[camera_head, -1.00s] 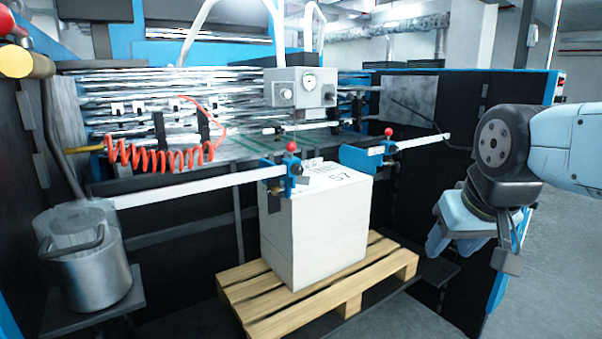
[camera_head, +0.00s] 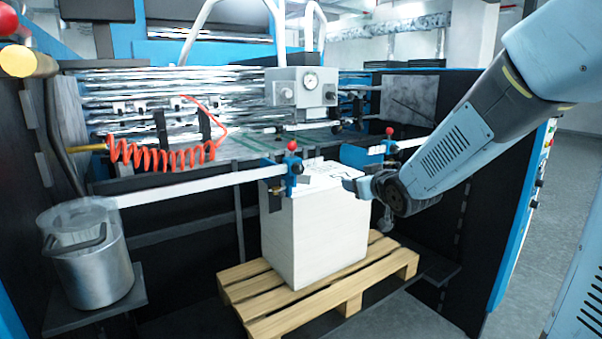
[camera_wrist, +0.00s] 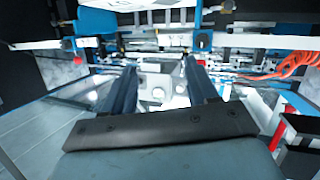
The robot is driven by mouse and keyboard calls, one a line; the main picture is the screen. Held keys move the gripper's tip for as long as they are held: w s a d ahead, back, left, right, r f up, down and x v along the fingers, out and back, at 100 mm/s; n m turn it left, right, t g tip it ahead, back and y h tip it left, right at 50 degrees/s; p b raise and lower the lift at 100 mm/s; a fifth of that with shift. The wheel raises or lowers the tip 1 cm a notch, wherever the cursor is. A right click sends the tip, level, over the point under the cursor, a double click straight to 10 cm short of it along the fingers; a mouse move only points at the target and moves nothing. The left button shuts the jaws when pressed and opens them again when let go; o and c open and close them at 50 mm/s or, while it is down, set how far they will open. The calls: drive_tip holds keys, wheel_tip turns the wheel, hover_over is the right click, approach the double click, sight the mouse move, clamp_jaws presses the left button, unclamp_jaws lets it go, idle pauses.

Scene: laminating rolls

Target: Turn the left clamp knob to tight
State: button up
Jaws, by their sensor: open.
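The left clamp knob (camera_head: 292,146) is a red ball on top of the blue left clamp (camera_head: 290,168), at the white bar's end above the pale block (camera_head: 312,235). A similar red right clamp knob (camera_head: 389,131) stands farther right. My gripper (camera_head: 352,187) is beside the block's top right, to the right of and lower than the left knob, apart from it. In the wrist view, which looks upside down, the two fingers (camera_wrist: 160,72) are spread with nothing between them. A red spot there, seemingly the left knob (camera_wrist: 197,58), shows just by the right finger's tip.
A control box with a gauge (camera_head: 300,87) hangs behind the clamps. A red coiled hose (camera_head: 165,153) and a metal pot (camera_head: 88,255) are at the left. The block stands on a wooden pallet (camera_head: 340,290). My arm covers much of the right side.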

sight(300, 170)
drive_tip(key=w+a+n+y, duration=0.1)
drive_tip(key=w+a, duration=0.4)
drive_tip(key=w+a+f+n+y, duration=0.1)
drive_tip(key=w+a+y, duration=0.1)
drive_tip(key=w+a, duration=0.2)
drive_tip(key=w+a+f+t+y, duration=0.1)
drive_tip(key=w+a+y, duration=0.1)
drive_tip(key=w+a, duration=0.3)
drive_tip(key=shift+w+a+f+n, duration=0.3)
drive_tip(key=shift+w+n, duration=0.1)
drive_tip(key=shift+w, duration=0.2)
drive_tip(key=shift+c, duration=0.4)
